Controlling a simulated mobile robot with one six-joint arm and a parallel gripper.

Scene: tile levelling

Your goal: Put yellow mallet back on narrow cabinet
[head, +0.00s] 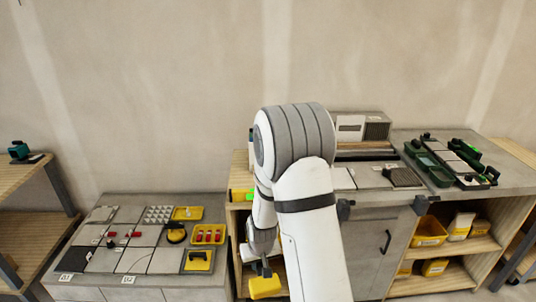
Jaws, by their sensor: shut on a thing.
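My gripper (262,265) points down at the lower middle, in front of the cabinets. It is shut on the yellow mallet, whose yellow block-shaped head (265,287) hangs below the fingers; its grip is mostly hidden by the gripper. A wood-edged cabinet (238,162) stands behind my arm, and it looks like the narrow cabinet. My white and grey arm covers much of it, so its top is only partly visible. The mallet is apart from it, lower and nearer to me.
A low grey bench (205,212) at left carries tiles, red pieces and yellow trays. A grey worktop (505,165) at right holds green-framed tools. A wooden table (18,180) stands at far left. Floor gaps separate the furniture.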

